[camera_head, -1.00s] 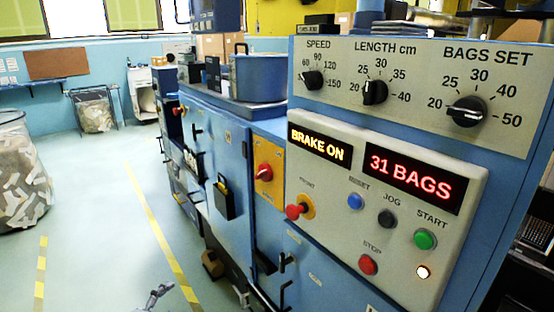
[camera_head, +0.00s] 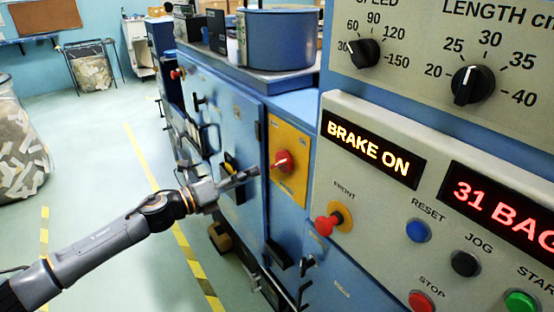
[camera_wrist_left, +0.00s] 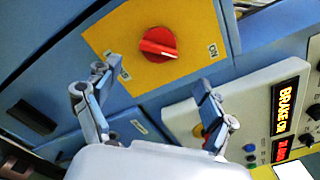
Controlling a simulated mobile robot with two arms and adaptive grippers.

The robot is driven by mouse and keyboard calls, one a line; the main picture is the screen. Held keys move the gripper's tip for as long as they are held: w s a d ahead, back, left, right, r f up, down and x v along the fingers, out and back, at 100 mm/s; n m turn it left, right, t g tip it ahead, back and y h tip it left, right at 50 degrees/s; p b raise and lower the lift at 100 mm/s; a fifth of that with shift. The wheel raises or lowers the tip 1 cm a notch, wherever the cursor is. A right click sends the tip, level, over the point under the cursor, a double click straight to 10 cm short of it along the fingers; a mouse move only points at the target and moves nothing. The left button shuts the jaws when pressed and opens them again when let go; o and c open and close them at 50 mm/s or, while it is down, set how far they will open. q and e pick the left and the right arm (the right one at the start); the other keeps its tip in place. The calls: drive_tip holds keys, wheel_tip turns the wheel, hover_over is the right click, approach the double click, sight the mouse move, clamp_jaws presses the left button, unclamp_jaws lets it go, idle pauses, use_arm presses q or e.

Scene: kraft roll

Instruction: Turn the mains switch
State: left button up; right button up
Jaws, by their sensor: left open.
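The mains switch is a red rotary knob (camera_head: 283,161) on a yellow plate (camera_head: 301,141) on the blue machine's side. In the left wrist view the red knob (camera_wrist_left: 158,43) shows above and between my fingers, with "ON" and "OFF" labels on the plate. Its grip bar lies nearly crosswise there. My left gripper (camera_head: 252,172) points at the knob from the left, close to it and apart from it. In the left wrist view the left gripper (camera_wrist_left: 157,84) is open with nothing between the fingers. My right gripper is not in view.
The control panel (camera_head: 325,268) juts out right of the switch, with a red FRONT emergency button (camera_head: 326,225) near its edge. "BRAKE ON" is lit. Black handles (camera_head: 278,254) stick out below the switch. Clear floor with yellow tape lies left.

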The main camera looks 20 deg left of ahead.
sight(274, 165)
use_arm(q)
drive_tip(key=p+x, duration=0.2)
drive_tip(key=x, duration=0.6)
drive_tip(key=shift+w, duration=0.2)
drive_tip(key=shift+w+d, duration=0.4)
drive_tip(key=shift+w, duration=0.05)
drive_tip(key=shift+f, duration=0.1)
drive_tip(key=shift+c, duration=0.6)
drive_tip(key=c, duration=1)
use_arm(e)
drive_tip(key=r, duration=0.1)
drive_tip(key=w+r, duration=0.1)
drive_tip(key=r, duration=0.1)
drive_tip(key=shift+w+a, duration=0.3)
